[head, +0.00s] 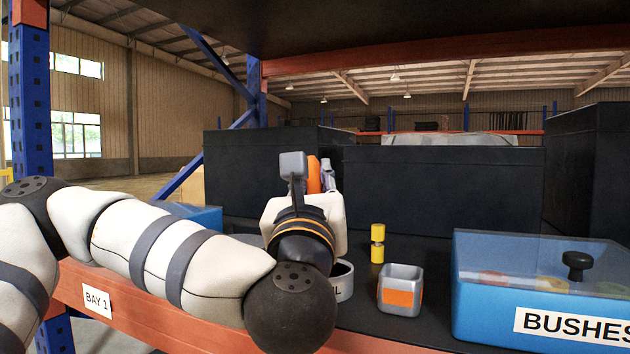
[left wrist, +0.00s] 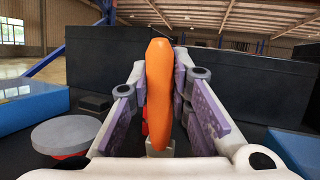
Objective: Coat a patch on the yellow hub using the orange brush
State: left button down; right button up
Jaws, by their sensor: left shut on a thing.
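My left gripper (head: 314,178) is shut on the orange brush, with purple-padded fingers on both sides of its handle. In the head view only a bit of the brush (head: 313,176) shows behind my wrist. The yellow hub (head: 377,243), a small upright yellow cylinder with a dark band, stands on the dark shelf to the right of my gripper, apart from it. I cannot make out a coated patch on it. My right gripper is out of view.
A grey cup (head: 400,272) with an orange label stands in front of the hub. A blue lidded box (head: 480,318) marked BUSHES stands at right. Large dark bins (head: 440,190) close off the back.

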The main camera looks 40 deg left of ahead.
pick_arm(q)
jog(key=shift+f+b, duration=0.3)
jog(key=shift+f, duration=0.3)
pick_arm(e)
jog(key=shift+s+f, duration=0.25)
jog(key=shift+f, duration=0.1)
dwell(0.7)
pick_arm(q)
jog(key=shift+r, duration=0.1)
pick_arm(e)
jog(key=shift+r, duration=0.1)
pick_arm(q)
jog(key=shift+r+p, duration=1.95)
jog(key=shift+r, duration=1.65)
jog(key=shift+f, duration=0.2)
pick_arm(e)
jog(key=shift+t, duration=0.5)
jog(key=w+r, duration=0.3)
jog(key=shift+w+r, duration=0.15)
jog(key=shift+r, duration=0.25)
